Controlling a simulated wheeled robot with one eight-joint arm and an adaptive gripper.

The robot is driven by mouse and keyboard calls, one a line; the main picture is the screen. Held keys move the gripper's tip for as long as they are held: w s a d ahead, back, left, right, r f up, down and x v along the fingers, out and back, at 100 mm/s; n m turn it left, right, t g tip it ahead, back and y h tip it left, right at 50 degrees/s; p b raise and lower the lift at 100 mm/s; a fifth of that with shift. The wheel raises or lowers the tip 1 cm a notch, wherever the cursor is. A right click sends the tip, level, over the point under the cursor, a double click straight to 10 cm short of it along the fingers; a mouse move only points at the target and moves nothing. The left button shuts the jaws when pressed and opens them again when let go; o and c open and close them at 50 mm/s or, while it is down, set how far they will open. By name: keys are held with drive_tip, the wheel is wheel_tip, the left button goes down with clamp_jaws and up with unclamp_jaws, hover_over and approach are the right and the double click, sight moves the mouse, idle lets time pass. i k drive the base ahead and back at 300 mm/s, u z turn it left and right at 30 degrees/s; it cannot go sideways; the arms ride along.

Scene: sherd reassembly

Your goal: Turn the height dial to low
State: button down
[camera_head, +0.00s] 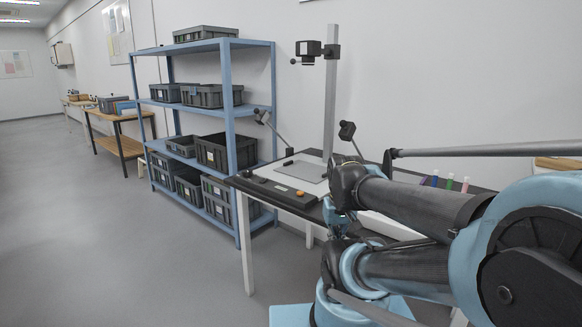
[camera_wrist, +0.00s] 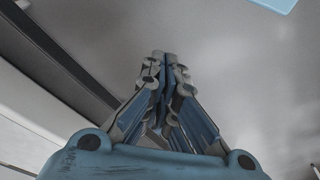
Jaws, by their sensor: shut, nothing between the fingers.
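A copy stand shows in the head view, with a pale base board (camera_head: 302,170), a tall grey column (camera_head: 330,105) and a dark camera (camera_head: 309,48). A dark control strip (camera_head: 275,189) lies along the board's front edge. It carries a small orange knob or button (camera_head: 300,193) and a dark knob (camera_head: 246,174) at its left end. Which of these is the height dial, and its setting, I cannot tell. My gripper (camera_wrist: 165,62) is shut and empty in the wrist view, over grey floor and clear of the dial. In the head view my arm largely hides it.
The stand is on a dark-topped table with pale legs (camera_head: 246,243). Two lamps (camera_head: 262,117) (camera_head: 347,130) flank the board. Several coloured tubes (camera_head: 449,181) stand at the table's right. A blue shelf (camera_head: 240,160) with grey crates is left. Floor at the front left is free.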

sight(246, 172)
drive_tip(key=u, duration=0.5)
drive_tip(key=k, duration=1.2)
drive_tip(key=u, duration=0.75)
drive_tip(key=i, duration=1)
drive_tip(key=z, duration=0.6)
drive_tip(key=i, duration=0.65)
drive_tip(key=z, duration=0.35)
